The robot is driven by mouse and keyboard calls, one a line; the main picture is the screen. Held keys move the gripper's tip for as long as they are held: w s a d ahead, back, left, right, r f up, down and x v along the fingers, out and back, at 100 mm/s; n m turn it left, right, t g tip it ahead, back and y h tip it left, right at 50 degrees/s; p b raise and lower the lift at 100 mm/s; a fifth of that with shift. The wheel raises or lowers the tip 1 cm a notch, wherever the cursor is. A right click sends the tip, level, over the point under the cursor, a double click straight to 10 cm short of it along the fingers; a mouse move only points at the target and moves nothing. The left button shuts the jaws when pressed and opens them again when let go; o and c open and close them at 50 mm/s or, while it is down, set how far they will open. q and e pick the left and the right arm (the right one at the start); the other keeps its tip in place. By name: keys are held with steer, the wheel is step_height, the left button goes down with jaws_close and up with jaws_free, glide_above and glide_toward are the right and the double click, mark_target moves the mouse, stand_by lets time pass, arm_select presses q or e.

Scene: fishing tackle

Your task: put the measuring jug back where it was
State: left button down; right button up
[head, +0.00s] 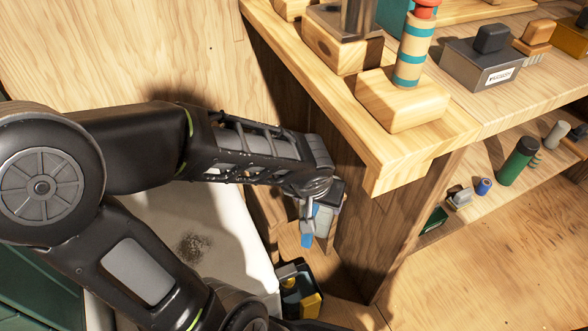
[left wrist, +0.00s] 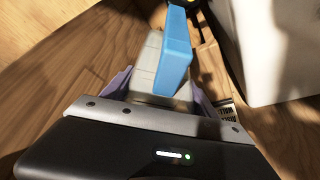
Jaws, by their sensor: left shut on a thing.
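My left gripper (head: 320,202) reaches in from the left, beside the end of the wooden shelf unit and below its upper board. It is shut on a pale grey thing with a bright blue part (head: 306,240), which appears to be the measuring jug. In the left wrist view the grey body and blue part (left wrist: 173,58) sit between the fingers of the left gripper (left wrist: 160,88). The gripper and arm hide much of the jug, and I cannot tell whether it touches anything below. My right gripper is not in view.
The shelf unit (head: 375,160) stands close on the right; several items, including a striped wooden cylinder (head: 411,50) and a green cylinder (head: 518,161), are on its boards. A white surface (head: 215,225) lies below my arm. A dark and yellow object (head: 308,304) is below the gripper.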

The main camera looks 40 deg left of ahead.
arm_select(q)
steer(key=w+a+p, duration=0.1)
steer(key=w+a, duration=0.8)
steer(key=a, duration=0.4)
steer(key=shift+w+a, duration=0.2)
steer(key=shift+a, duration=0.2)
steer(key=shift+w+a+f+b, duration=0.1)
steer(key=shift+a+f+b, duration=0.2)
steer(key=shift+f, duration=0.6)
steer(key=shift+w+a+f+b, duration=0.1)
steer(key=shift+f+b, duration=0.3)
steer(key=shift+f, duration=0.45)
steer(key=shift+d+f, duration=0.1)
steer(key=shift+f, duration=0.05)
steer(key=shift+c, duration=1.1)
jaws_free()
